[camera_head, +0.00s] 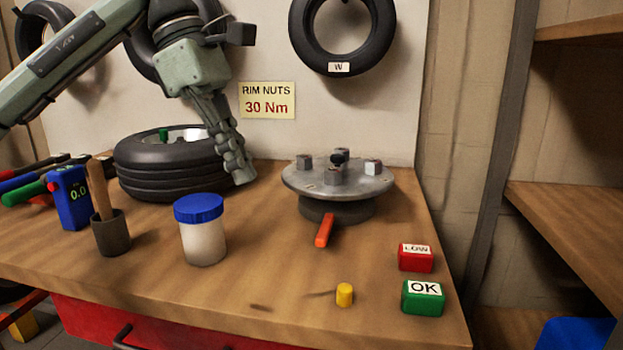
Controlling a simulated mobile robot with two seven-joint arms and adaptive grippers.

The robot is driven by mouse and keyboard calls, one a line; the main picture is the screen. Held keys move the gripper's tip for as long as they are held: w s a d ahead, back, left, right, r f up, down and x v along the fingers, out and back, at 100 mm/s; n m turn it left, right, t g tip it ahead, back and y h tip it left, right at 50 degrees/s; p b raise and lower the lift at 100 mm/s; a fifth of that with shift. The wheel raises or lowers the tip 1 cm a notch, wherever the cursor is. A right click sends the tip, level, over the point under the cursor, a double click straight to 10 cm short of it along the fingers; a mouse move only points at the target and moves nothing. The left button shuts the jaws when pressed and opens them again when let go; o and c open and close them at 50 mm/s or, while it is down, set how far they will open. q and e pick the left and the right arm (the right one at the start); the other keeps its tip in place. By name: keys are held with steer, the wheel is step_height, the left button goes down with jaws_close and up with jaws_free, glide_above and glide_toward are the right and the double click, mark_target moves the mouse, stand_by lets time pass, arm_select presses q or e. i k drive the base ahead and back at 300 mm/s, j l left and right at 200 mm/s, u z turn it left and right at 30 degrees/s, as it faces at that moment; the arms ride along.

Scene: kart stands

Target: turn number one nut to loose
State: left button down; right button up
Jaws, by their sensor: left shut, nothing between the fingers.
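A round grey metal rim plate (295,183) sits on a dark base on the bench, with several block-like nuts on top. One nut (373,167) is at the right, one (304,161) at the left and one (334,177) at the front. No number can be read on any of them. A dark knob (338,158) stands near the middle. An orange handle (324,230) sticks out at the front below the plate. My left gripper (242,176) is shut and empty, pointing down left of the plate and apart from it. My right gripper is not in view.
A blue-lidded jar (203,240), dark cup (111,236) and blue 0.0 device (72,198) stand left. A yellow cylinder (344,295), red LOW block (415,258) and green OK block (423,298) lie front right.

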mark_target(332, 177)
steer(key=k, duration=1.3)
